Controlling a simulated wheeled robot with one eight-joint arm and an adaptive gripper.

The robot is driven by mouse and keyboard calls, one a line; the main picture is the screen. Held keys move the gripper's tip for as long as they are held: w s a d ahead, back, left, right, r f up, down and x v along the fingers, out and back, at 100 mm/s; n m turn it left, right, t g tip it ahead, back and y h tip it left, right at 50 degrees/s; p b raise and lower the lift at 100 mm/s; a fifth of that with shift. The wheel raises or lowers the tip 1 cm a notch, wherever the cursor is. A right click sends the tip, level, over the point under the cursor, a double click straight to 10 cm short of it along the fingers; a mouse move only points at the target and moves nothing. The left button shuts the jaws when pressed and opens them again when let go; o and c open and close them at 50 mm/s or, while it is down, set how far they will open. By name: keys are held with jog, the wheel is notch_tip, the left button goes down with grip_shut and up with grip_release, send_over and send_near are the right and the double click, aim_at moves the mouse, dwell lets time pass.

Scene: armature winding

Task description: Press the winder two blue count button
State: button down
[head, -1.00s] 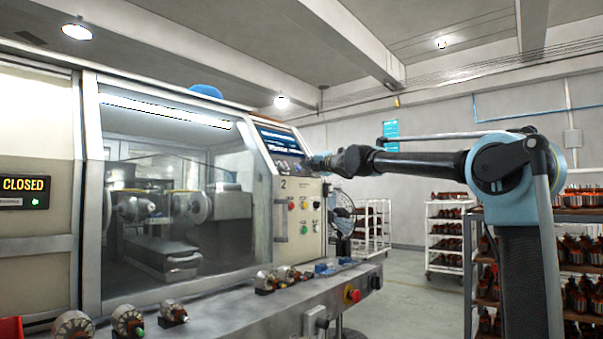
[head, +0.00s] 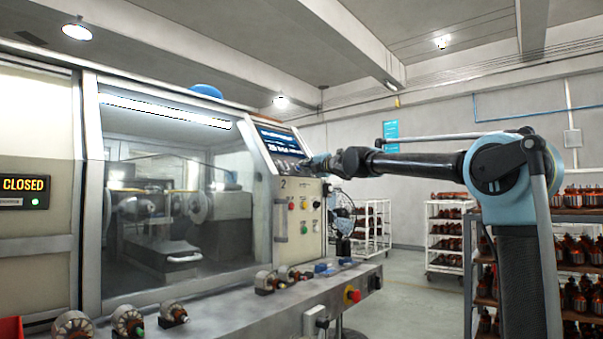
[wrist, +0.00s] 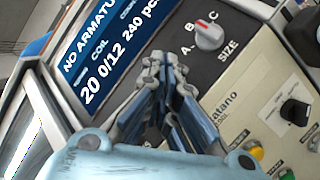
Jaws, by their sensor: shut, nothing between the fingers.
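Winder two (head: 283,184) is the large cabinet marked "2", with a sloped control panel at its right end. Its blue display (wrist: 100,45) reads "No armature", coil 20, 0/12, 240 pcs in the wrist view. My gripper (head: 309,164) is at the sloped panel, just right of the display. In the wrist view my gripper (wrist: 161,62) is shut and empty, its fingertips over the dark panel between the display and the size knob (wrist: 209,33). I cannot make out the blue count button; the fingers hide part of the panel. Contact with the panel cannot be told.
Below the slope, the cream panel face (head: 300,249) carries red, yellow and green buttons. A black knob (wrist: 295,112) stands out at the right. A ledge (head: 240,310) with several armatures and a red stop button (head: 353,295) runs in front. Racks stand at the right.

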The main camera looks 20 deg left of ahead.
jog(key=shift+a+f, duration=0.1)
jog(key=shift+a, duration=0.05)
dwell(0.5)
jog(key=shift+a+f, duration=0.1)
jog(key=shift+a, duration=0.1)
dwell(0.3)
jog(key=shift+s+d+r, duration=0.1)
jog(key=shift+d+r, duration=0.15)
dwell(0.4)
jog(key=s+d+r, duration=0.2)
jog(key=d+r, duration=0.1)
jog(key=d, duration=0.1)
jog(key=shift+d+r, duration=0.2)
jog(key=shift+d, duration=0.1)
dwell(0.3)
jog(key=shift+w, duration=0.1)
